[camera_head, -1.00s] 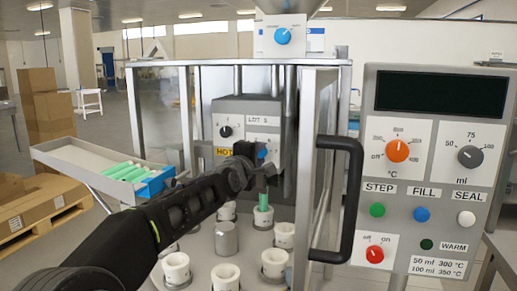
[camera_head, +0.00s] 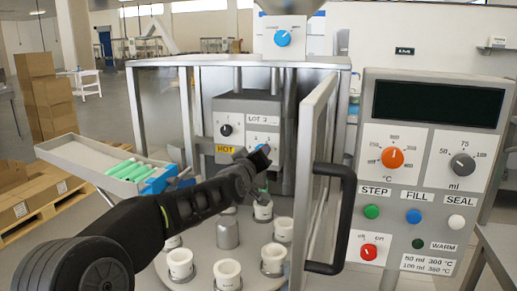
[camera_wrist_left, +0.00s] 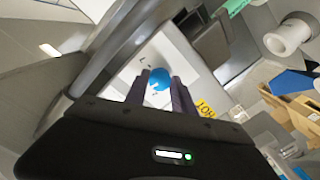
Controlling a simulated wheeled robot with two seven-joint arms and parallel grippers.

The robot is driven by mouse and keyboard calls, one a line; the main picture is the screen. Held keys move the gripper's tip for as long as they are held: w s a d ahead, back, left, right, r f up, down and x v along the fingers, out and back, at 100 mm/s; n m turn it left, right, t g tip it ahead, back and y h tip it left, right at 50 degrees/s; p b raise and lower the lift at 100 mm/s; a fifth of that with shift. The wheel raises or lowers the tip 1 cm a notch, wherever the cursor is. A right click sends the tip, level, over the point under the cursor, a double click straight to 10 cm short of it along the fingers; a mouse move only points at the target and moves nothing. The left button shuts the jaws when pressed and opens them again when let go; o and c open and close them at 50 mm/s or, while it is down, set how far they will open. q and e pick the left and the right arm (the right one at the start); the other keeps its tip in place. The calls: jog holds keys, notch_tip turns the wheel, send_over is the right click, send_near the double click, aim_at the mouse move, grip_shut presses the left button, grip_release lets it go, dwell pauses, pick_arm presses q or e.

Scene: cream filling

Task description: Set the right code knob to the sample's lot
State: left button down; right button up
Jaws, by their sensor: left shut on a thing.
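The grey code box (camera_head: 246,107) stands inside the machine's open frame. It carries a small black knob (camera_head: 226,130) on the left and a blue right knob, partly hidden behind my gripper in the head view. A lot label (camera_head: 263,120) sits above the right knob; its digit is blurred, perhaps 2 or 3. My left gripper (camera_head: 262,157) is at the right knob. In the left wrist view its fingers are shut on the blue knob (camera_wrist_left: 159,79), one on each side. The knob's setting is not readable. My right gripper is not in view.
A yellow HOT label (camera_head: 225,150) is just below the left knob. White cups (camera_head: 227,273) stand on the turntable below my arm. The open door with its black handle (camera_head: 335,220) is right of my arm. A tray (camera_head: 85,158) holds green tubes at left.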

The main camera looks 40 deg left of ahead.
pick_arm(q)
jog(key=shift+f+m+y+p, duration=0.15)
jog(key=shift+m+p, duration=0.85)
jog(key=shift+m, duration=2.8)
jog(key=shift+f+m+y+p, duration=0.2)
jog(key=shift+m+p, duration=0.75)
jog(key=shift+m, duration=2.85)
jog(key=shift+r, duration=0.15)
jog(key=c, duration=1.1)
grip_release()
jog(key=shift+r, duration=0.1)
jog(key=shift+o, duration=0.2)
jog(key=b+v, duration=0.1)
jog(key=v, duration=0.6)
jog(key=shift+s, duration=0.4)
